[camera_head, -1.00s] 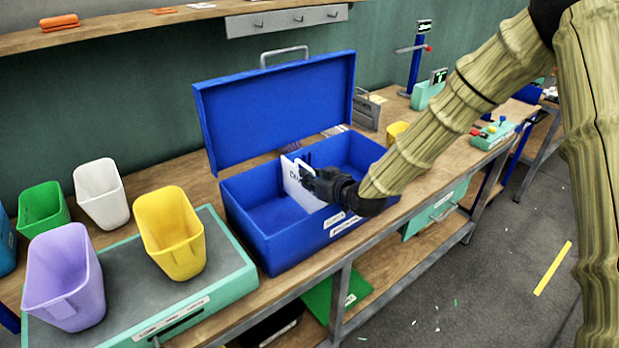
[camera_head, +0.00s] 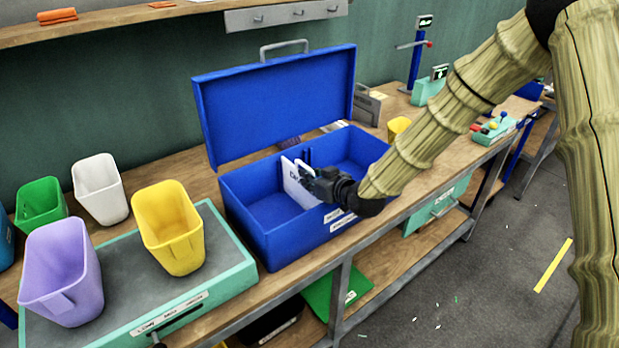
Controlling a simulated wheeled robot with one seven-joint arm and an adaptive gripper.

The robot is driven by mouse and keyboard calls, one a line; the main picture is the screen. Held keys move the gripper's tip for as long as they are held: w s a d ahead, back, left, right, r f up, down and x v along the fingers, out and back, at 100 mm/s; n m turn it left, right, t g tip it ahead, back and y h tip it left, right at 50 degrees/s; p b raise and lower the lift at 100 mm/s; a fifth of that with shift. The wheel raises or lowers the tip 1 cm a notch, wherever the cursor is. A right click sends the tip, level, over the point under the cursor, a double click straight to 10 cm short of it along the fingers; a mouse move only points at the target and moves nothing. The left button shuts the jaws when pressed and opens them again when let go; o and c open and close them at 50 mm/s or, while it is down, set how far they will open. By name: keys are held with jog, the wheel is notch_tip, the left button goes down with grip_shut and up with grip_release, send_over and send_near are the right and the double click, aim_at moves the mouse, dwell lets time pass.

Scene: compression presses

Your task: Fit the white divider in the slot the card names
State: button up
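The white divider (camera_head: 297,184) stands upright inside the open blue toolbox (camera_head: 262,254), near the middle of its length. My gripper (camera_head: 308,172) is at the divider's right side and upper edge, reaching in over the box's front wall. Its fingers look closed on the divider, though they are small and partly hidden. Dark blue slot ribs (camera_head: 308,157) show on the back wall just right of the divider. The divider's lower edge is hidden by the box front, so I cannot tell whether it is seated. Labels (camera_head: 334,215) on the box front are too small to read. I cannot make out the card.
A teal-edged platform (camera_head: 232,262) at left holds a yellow bin (camera_head: 168,228) and a purple bin (camera_head: 62,272). White (camera_head: 100,190) and green (camera_head: 40,203) bins stand behind. The open lid (camera_head: 275,105) rises behind the box. A small yellow bin (camera_head: 398,127) is right of it.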

jog(key=o, duration=0.4)
jog(key=v, duration=1.2)
jog(key=shift+r, duration=0.1)
